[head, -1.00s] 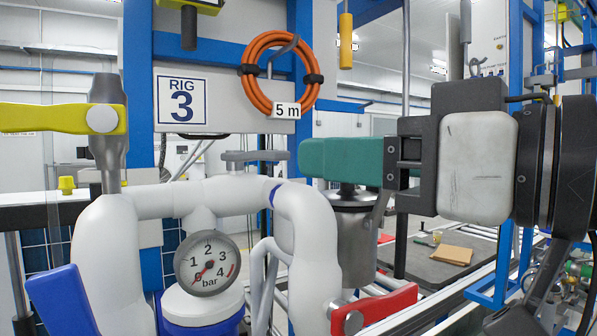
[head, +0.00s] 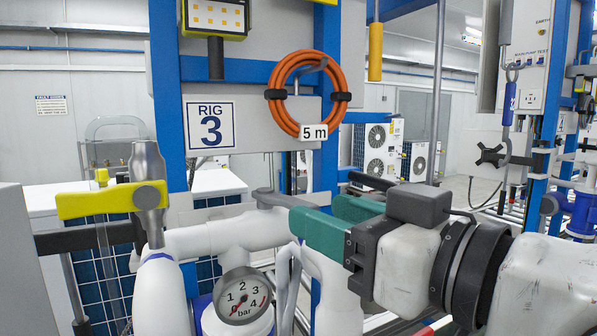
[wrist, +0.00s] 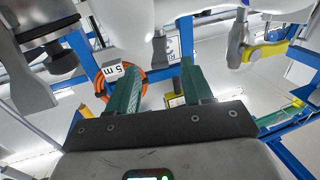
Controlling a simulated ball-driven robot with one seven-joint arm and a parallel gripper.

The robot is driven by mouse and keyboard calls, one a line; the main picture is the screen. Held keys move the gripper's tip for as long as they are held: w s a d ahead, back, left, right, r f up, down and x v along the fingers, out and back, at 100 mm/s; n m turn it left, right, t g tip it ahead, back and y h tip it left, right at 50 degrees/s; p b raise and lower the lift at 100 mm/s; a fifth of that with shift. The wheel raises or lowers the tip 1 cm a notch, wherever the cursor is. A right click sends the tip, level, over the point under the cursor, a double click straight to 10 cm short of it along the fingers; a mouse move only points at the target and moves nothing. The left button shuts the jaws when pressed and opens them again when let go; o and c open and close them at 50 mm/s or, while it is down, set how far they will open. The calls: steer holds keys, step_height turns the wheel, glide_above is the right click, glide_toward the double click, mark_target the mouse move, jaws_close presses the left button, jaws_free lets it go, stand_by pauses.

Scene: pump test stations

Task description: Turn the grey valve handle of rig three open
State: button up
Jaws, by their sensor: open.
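The grey valve handle (head: 284,200) of rig three lies flat on top of the white pipe (head: 215,238), below the rig 3 sign (head: 211,125). It points right, towards my gripper. My gripper (head: 318,212) is open, its two green fingers around the handle's right end in the picture; I cannot tell whether they touch it. In the wrist view my gripper (wrist: 160,68) has nothing clamped, and a narrow grey piece (wrist: 159,46), seemingly the handle, shows between and just past the fingertips.
A yellow valve handle (head: 105,199) on a grey stem stands at the left. A pressure gauge (head: 242,297) sits below the pipe. A coiled orange hose (head: 281,105) hangs above. A blue upright (head: 168,80) stands behind. Another rig is at the far right.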

mark_target(298, 201)
steer(key=shift+w+a+r+p, duration=0.15)
steer(key=shift+a+p, duration=0.1)
steer(key=shift+p, duration=0.05)
steer(key=shift+p+x, duration=0.35)
steer(key=shift+x, duration=2.15)
steer(key=shift+c, duration=0.3)
jaws_close()
